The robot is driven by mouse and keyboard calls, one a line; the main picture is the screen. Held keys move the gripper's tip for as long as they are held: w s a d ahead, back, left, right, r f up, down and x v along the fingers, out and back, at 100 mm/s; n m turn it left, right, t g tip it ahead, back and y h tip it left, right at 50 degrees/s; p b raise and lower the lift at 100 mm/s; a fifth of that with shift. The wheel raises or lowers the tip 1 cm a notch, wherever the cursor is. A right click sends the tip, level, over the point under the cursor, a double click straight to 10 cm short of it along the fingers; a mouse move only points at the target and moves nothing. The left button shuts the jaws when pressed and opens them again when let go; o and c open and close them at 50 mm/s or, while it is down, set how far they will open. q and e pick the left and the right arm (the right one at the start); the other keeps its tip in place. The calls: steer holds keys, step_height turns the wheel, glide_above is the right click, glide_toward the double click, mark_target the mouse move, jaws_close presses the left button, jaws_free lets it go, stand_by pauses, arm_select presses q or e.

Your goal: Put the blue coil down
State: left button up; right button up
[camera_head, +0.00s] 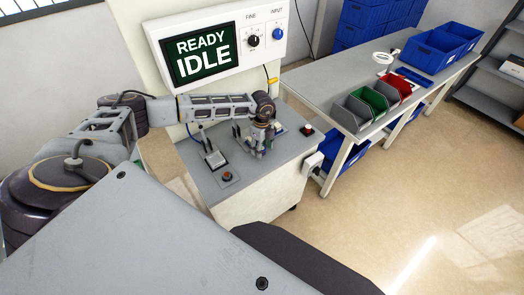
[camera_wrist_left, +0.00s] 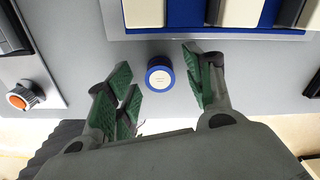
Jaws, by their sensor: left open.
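The blue coil (camera_wrist_left: 160,74) is a short round piece with a blue rim and a pale top. In the left wrist view it stands upright on the grey worktop (camera_wrist_left: 250,90), just in front of a blue-and-cream fixture. My left gripper (camera_wrist_left: 158,82) is open, with one green-padded finger on each side of the coil and a visible gap to both. In the head view the left gripper (camera_head: 258,146) points down over the grey cabinet top (camera_head: 203,182); the coil cannot be made out there. My right gripper is not in view.
The blue fixture with cream blocks (camera_wrist_left: 145,14) borders the coil's spot. An orange knob (camera_wrist_left: 23,97) sits to the left. A display (camera_head: 205,56) reading "READY IDLE" stands behind the cabinet. A bench (camera_head: 330,78) with grey, green and red bins is at right.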

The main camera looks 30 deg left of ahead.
arm_select(q)
jaws_close()
stand_by(0.3)
steer(key=shift+r, duration=0.15)
step_height(320, 180, up, 10)
steer(key=shift+b, duration=0.4)
stand_by(0.6)
